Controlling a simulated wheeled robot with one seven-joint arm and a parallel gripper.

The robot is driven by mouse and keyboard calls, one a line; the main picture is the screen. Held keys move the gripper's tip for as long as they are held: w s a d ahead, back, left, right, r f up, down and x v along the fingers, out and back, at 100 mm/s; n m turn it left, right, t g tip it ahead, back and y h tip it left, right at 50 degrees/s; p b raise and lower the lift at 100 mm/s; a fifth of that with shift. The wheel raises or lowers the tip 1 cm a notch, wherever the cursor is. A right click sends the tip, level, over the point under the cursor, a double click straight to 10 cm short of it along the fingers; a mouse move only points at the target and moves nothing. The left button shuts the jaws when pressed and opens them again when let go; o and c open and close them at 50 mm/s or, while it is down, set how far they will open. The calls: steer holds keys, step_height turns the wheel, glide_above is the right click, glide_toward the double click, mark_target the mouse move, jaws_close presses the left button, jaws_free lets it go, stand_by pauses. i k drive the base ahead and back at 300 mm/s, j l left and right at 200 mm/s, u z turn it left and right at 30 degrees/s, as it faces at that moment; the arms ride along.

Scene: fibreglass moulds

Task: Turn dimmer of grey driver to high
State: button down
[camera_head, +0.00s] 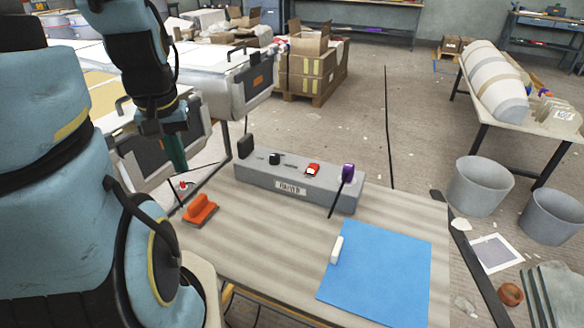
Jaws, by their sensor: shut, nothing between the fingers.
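The grey driver (265,182) is a long grey box with a label on its front, at the back of the table. On its top are a short black knob (274,158), a red rocker switch (313,169) and a purple-topped part (348,172) at the right end. A black upright piece (245,146) stands at its left end. Which of these is the dimmer, and its setting, I cannot tell for sure. My gripper (178,168) is shut and empty, pointing down, left of the driver and apart from it.
An orange tool (201,209) lies on the table (270,245) near its left edge. A blue sheet (382,275) with a small white block (337,249) lies at the right. A thin black rod (338,200) leans at the driver's front right. Grey buckets (480,187) stand beyond the table.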

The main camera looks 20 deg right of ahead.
mark_target(275, 158)
steer(key=k+l+u, duration=0.1)
steer(key=l+u, duration=0.25)
steer(key=k+l+u, duration=0.1)
steer(key=u, duration=0.25)
steer(key=k, duration=0.05)
